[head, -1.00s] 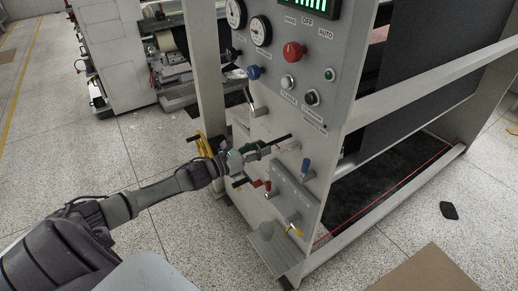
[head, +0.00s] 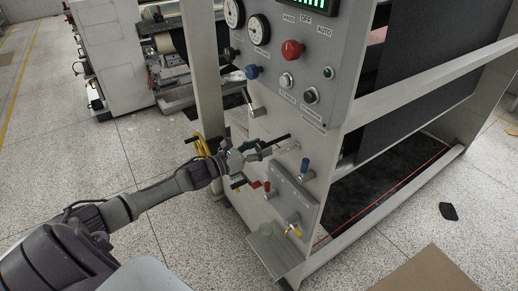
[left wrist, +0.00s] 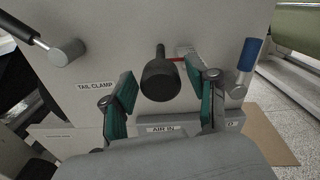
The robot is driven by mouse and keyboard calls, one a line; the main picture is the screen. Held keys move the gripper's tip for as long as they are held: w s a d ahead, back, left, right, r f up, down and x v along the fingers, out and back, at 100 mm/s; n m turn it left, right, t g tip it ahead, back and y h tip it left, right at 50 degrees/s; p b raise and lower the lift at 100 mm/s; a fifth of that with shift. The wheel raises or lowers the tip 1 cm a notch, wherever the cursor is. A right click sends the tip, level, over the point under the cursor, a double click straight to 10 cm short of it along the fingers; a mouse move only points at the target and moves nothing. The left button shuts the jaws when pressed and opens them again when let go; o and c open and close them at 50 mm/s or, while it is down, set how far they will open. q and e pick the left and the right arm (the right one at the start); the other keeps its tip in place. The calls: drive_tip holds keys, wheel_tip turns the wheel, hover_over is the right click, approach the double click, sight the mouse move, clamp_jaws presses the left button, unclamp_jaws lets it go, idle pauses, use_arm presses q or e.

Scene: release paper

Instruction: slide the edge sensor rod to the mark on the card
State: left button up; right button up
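The edge sensor rod looks to be the dark rod with a thick round black end (left wrist: 161,82) in the middle of the left wrist view. A thin red pointer (left wrist: 177,59) sticks out to its right, towards a small card with fine markings (left wrist: 190,50) on the panel. My left gripper (left wrist: 160,78) is open, with one teal-padded finger on each side of the black end. Gaps show on both sides, so I see no contact. In the head view my left gripper (head: 262,152) is close to the panel's front face and partly hides the rod. My right gripper is not in view.
A yellow handle (head: 201,145) is left of the panel.

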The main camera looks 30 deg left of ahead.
use_arm(q)
drive_tip(key=shift+s, duration=0.1)
drive_tip(key=shift+s+a, duration=0.15)
drive_tip(key=shift+s, duration=0.1)
drive_tip(key=v, duration=1.1)
drive_tip(key=shift+s, duration=0.1)
